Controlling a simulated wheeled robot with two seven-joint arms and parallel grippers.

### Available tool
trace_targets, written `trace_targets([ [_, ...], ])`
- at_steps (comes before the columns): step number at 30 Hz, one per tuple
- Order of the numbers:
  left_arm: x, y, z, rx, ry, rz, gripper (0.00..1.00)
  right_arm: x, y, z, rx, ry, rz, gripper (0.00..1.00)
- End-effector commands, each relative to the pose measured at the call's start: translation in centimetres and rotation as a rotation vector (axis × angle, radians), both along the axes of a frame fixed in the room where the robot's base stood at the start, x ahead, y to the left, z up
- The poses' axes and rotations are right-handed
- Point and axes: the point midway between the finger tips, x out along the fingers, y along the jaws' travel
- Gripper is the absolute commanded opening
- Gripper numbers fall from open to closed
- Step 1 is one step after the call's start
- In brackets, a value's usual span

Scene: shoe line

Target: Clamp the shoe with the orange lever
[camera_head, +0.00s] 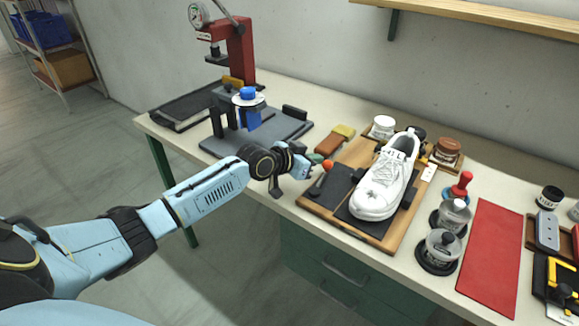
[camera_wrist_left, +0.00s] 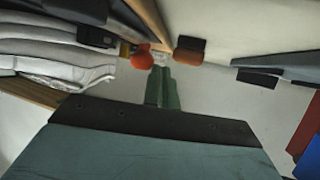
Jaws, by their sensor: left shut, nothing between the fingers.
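A white lace-up shoe (camera_head: 385,178) lies on a wooden board (camera_head: 378,238) with dark pads, its toe toward the front edge of the bench. The orange lever knob (camera_head: 327,164) stands at the left edge of the board. In the left wrist view the orange knob (camera_wrist_left: 142,58) is just beyond my fingertips, and the shoe (camera_wrist_left: 60,62) shows at the left. My left gripper (camera_head: 312,160) is shut and empty, close to the left of the knob; I cannot tell if it touches it. The right gripper is out of view.
A grey fixture plate (camera_head: 285,137) and a red press (camera_head: 240,48) stand left on the bench. Brushes (camera_head: 331,141) lie behind the lever. Jars (camera_head: 383,127), glass pots (camera_head: 441,250) and a red mat (camera_head: 494,255) flank the board.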

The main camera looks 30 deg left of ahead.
Motion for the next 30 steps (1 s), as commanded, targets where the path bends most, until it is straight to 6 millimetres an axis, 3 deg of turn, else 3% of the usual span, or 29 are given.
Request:
trace_targets([
  [14, -0.2, 0.4, 0.3, 0.000, -0.001, -0.002, 0.00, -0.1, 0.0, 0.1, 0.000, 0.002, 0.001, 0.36],
  [20, -1.2, 2.9, 1.7, 0.005, -0.002, -0.006, 0.00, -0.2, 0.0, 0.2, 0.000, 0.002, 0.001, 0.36],
  [30, -4.7, 8.4, 4.4, 0.005, 0.001, -0.006, 0.00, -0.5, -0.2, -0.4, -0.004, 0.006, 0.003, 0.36],
])
